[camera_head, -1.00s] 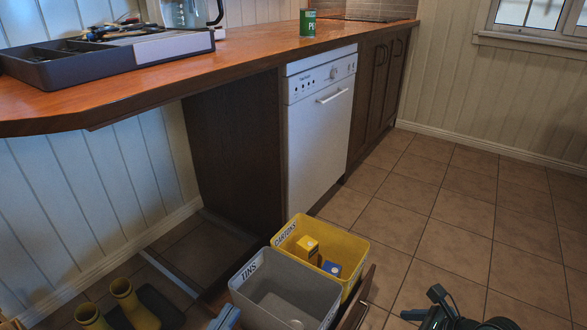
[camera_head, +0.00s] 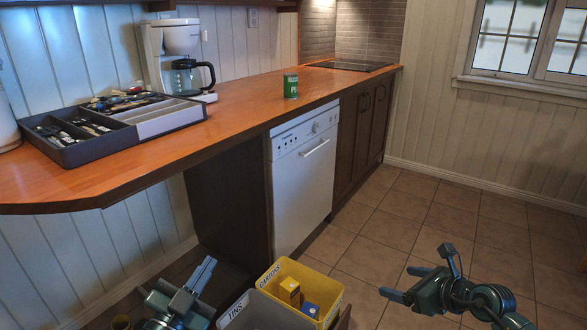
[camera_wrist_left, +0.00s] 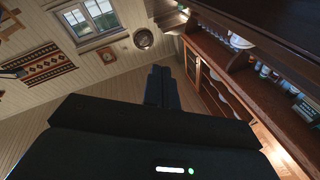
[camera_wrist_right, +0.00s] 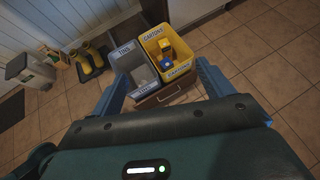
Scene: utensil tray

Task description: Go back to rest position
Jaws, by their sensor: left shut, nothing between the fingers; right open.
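My left gripper (camera_head: 203,272) is low in the head view, left of the bins and below the counter. Its fingers are together and empty, and they show shut in the left wrist view (camera_wrist_left: 158,86). My right gripper (camera_head: 404,283) is low at the right in the head view, over the tiled floor. Its two fingers are apart with nothing between them. In the right wrist view the open fingers frame the bins, which lie beyond them. Neither gripper touches anything visible.
The grey TINS bin (camera_head: 235,311) and yellow CARTONS bin (camera_head: 334,311) stand in front of the dishwasher (camera_head: 300,190). The wooden counter (camera_head: 235,126) carries a utensil tray (camera_head: 95,152), a coffee maker (camera_head: 180,38) and a green tin (camera_head: 290,86). Floor on the right is clear.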

